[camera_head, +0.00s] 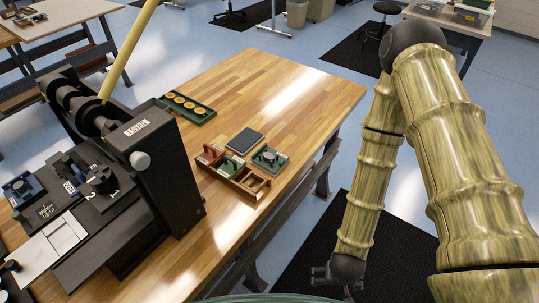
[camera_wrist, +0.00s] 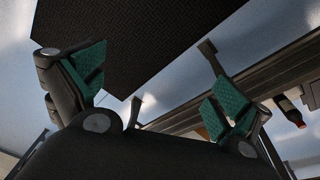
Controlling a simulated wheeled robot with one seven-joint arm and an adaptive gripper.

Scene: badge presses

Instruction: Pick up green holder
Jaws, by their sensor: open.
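Another green piece (camera_head: 231,166) sits in the tray's middle compartment; I cannot tell which green item the task names. My gripper (camera_head: 341,283) hangs off the table's right side, low over the floor and well apart from both. In the wrist view its green-padded fingers (camera_wrist: 160,88) are spread with nothing between them. No green holder shows in the wrist view.
A large black badge press (camera_head: 165,175) with a yellow lever stands at the table's left. A green tray of gold discs (camera_head: 188,108) and a dark flat pad (camera_head: 245,140) lie on the wooden table (camera_head: 290,95). Its far right part is clear. A black mat (camera_head: 395,255) covers the floor.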

